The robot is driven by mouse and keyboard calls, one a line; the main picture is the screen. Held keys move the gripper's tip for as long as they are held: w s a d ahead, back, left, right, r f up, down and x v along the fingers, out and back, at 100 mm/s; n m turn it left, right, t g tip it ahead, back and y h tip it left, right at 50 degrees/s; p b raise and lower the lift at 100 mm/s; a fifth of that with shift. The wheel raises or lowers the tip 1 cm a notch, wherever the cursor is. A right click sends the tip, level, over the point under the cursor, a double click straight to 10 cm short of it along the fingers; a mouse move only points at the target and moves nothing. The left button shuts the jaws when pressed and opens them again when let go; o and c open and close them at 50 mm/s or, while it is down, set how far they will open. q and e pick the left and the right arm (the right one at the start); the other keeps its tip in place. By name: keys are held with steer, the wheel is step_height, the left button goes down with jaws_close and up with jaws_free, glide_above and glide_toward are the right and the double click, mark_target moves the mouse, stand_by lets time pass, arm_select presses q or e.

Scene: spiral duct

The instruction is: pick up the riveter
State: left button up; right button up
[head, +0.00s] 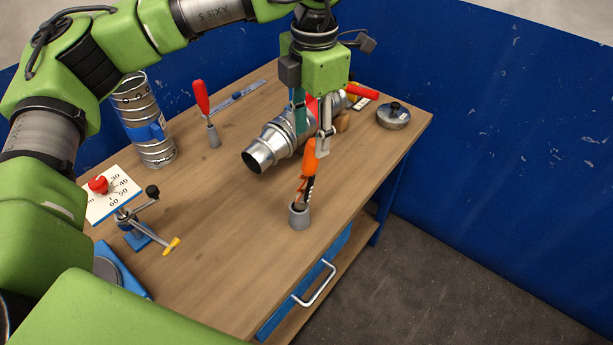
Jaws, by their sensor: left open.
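My left gripper (312,140) points down, with its fingers apart, above the front half of the table. An orange-handled tool with a dark lower part (309,160) stands upright in a small grey cup (299,217) just below the fingers; it looks most like the riveter, but I cannot be sure. The fingertips are close to the top of its handle; I cannot tell if they touch it. Red handles (361,91) of another tool show behind the gripper and are partly hidden by it. My right gripper is not in view.
A metal duct (268,149) lies behind the gripper. A red-handled tool (202,98) stands in a holder, left of it. A ringed duct (149,137), a blue clamp-like stand (139,237) and a round metal part (394,116) are on the table (215,275). Its front middle is clear.

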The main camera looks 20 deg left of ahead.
mark_target(310, 158)
arm_select(q)
steer(key=shift+w+a+f, duration=0.15)
steer(key=shift+w+f, duration=0.05)
steer(key=shift+f, duration=1.1)
step_height(310, 158, down, 5)
steer(key=p, duration=0.3)
steer(key=shift+w+r+p, duration=0.15)
steer(key=shift+r+p, duration=0.05)
steer(key=shift+p, duration=0.15)
steer(key=shift+f, duration=0.25)
steer(key=c, duration=1.1)
steer(key=shift+r, duration=0.1)
jaws_close()
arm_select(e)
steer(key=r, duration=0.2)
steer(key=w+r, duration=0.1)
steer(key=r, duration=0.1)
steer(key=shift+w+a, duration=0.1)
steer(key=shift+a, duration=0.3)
